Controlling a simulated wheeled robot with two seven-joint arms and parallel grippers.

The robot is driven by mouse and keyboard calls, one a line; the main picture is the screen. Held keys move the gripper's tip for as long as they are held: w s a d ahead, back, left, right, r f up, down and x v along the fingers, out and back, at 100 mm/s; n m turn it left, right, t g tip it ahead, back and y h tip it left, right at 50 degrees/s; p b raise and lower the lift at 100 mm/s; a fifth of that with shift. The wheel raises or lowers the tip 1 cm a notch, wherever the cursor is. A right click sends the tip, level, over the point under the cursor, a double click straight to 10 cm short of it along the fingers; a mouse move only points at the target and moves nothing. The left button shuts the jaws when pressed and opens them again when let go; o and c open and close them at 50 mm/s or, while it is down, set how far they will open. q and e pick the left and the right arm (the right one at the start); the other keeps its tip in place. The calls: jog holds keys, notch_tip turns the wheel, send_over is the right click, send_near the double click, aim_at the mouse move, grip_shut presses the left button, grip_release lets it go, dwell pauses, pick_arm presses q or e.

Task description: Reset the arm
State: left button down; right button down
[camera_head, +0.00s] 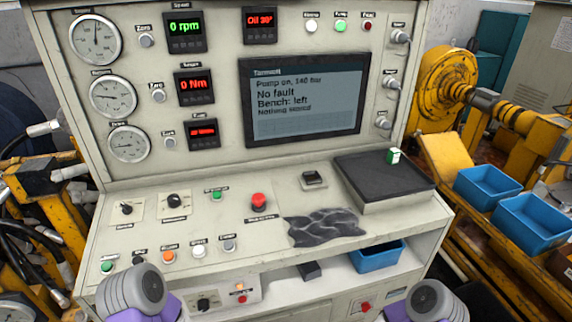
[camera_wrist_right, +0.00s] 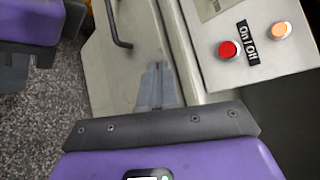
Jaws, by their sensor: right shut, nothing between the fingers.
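My right gripper (camera_wrist_right: 157,84) shows in the right wrist view with its grey fingers together and nothing between them. It is in front of the console's pale lower side, left of a panel with a red button (camera_wrist_right: 228,49) and an orange button (camera_wrist_right: 281,31). It looks clear of both buttons. In the head view only grey and purple parts of my two arms show, low at the left and right edges of the console. The right gripper's fingers are hidden in the head view.
The console (camera_head: 130,225) fills the middle, with a screen (camera_head: 305,100) reading "Pump on, 140 bar" and "No fault". A dark cloth (camera_head: 322,228) and a black tray (camera_head: 385,178) lie on its desk. A blue bin (camera_head: 377,257) sits on the shelf below. Yellow machinery (camera_head: 445,85) stands right.

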jog(key=s+d+f+n+g+h, duration=0.2)
jog(key=s+d+f+n, duration=0.1)
jog(key=d, duration=0.2)
jog(key=s+d+f+n+g+h+p, duration=0.1)
jog(key=s+d+f+n+g+h, duration=0.1)
jog(key=d, duration=0.4)
jog(key=s+d+f+n+g+h, duration=0.2)
jog(key=s+d+f+n+h, duration=0.1)
jog(key=s+d, duration=0.3)
jog(key=shift+s+d+f+n+h, duration=0.15)
jog(key=shift+s+f+n+h, duration=0.15)
jog(key=shift+h, duration=0.4)
